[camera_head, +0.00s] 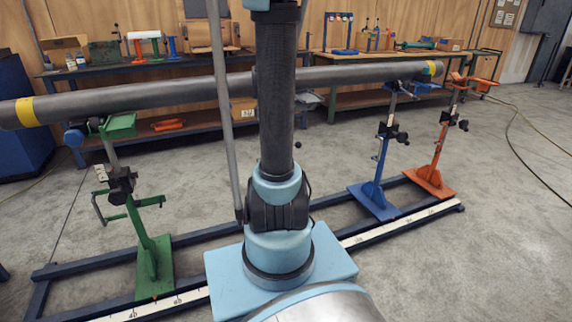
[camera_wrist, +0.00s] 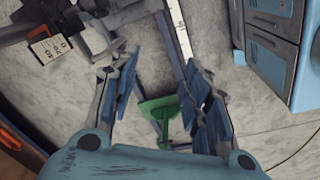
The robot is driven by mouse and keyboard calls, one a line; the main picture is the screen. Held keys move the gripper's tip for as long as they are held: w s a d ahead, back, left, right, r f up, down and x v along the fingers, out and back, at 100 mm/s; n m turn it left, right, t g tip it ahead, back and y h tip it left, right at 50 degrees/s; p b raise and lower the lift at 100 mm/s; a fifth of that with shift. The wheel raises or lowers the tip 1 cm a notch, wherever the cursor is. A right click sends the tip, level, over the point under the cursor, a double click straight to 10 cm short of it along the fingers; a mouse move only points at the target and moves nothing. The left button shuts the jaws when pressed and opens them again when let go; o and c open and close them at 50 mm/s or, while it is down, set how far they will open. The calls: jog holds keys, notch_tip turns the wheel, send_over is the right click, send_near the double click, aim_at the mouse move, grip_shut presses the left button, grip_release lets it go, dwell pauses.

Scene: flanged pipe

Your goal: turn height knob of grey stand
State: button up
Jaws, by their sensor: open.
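The grey stand is mostly hidden behind my arm in the head view. A grey support head (camera_head: 308,100) shows just right of my arm under the pipe, and a small dark knob (camera_head: 298,145) shows below it. I cannot tell whether that knob is the height knob. In the wrist view my gripper (camera_wrist: 160,70) is open, with its blue fingers apart and nothing held. A grey metal part (camera_wrist: 100,38) lies beyond the left finger; I cannot tell if it belongs to the grey stand. In the head view my gripper is hidden.
The long flanged pipe (camera_head: 160,94) rests across the stands. The green stand (camera_head: 150,250) is left, the blue stand (camera_head: 378,190) and orange stand (camera_head: 436,165) right. A dark floor rail (camera_head: 205,240) joins them. A green part (camera_wrist: 160,107) shows between my fingers in the wrist view.

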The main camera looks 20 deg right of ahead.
jog(key=w+d+f+n, duration=0.2)
jog(key=w+d+f, duration=0.1)
jog(key=w+d+f+n, duration=0.2)
jog(key=w+d+f, duration=0.1)
jog(key=w+d, duration=0.1)
jog(key=w+d+f+n, duration=0.2)
jog(key=w+d+f, duration=0.1)
jog(key=d+f, duration=0.1)
jog(key=shift+w+n+g, duration=0.15)
jog(key=shift+n+g, duration=0.15)
jog(key=shift+g, duration=0.1)
jog(key=shift+d+f, duration=0.1)
jog(key=shift+f, duration=3.75)
jog(key=shift+c, duration=0.5)
grip_shut()
